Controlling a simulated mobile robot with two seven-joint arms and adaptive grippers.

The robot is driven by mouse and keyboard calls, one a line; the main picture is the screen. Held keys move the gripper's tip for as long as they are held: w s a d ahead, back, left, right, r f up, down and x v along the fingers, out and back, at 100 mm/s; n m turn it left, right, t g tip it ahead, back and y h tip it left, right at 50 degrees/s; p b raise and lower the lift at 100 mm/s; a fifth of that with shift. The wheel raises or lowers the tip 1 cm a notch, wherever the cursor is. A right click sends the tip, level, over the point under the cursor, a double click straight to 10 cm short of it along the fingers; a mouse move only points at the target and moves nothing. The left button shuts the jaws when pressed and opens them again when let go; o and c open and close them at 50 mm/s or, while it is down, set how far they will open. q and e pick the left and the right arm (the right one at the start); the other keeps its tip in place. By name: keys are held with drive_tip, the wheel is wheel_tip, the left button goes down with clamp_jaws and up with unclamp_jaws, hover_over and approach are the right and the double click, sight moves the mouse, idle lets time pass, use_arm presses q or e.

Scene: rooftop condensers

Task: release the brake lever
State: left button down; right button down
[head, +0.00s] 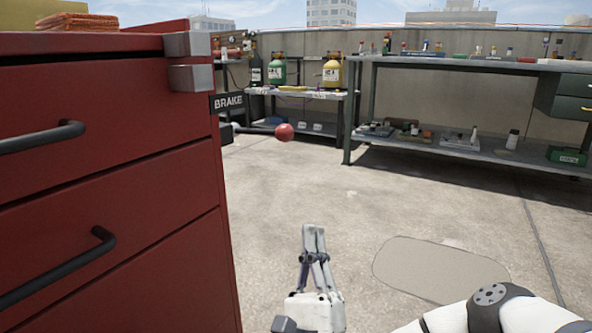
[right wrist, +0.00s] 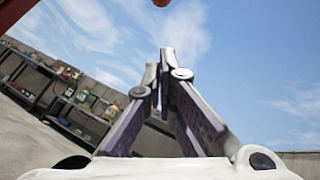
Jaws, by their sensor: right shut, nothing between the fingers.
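The brake lever is a thin dark rod ending in a red ball knob (head: 284,132). It sticks out to the right from behind the red cabinet, just below a dark BRAKE sign (head: 229,102). My right gripper (head: 314,228) is in the lower middle of the head view, below the knob in the picture and apart from it. Its fingers are together and hold nothing; they also show closed in the right wrist view (right wrist: 160,60). A small red piece, perhaps the knob, shows at the top edge there. My left gripper is not in view.
A red drawer cabinet (head: 110,200) with dark handles fills the left side. Metal benches (head: 470,62) with bottles and small parts stand along the back wall. The concrete floor between is clear.

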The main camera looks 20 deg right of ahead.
use_arm(q)
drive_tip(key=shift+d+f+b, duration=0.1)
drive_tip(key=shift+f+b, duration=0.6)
drive_tip(key=shift+b, duration=0.15)
use_arm(e)
drive_tip(key=w+r, duration=0.7)
drive_tip(key=r, duration=0.4)
drive_tip(key=shift+w+d, duration=0.15)
drive_tip(key=shift+d, duration=0.05)
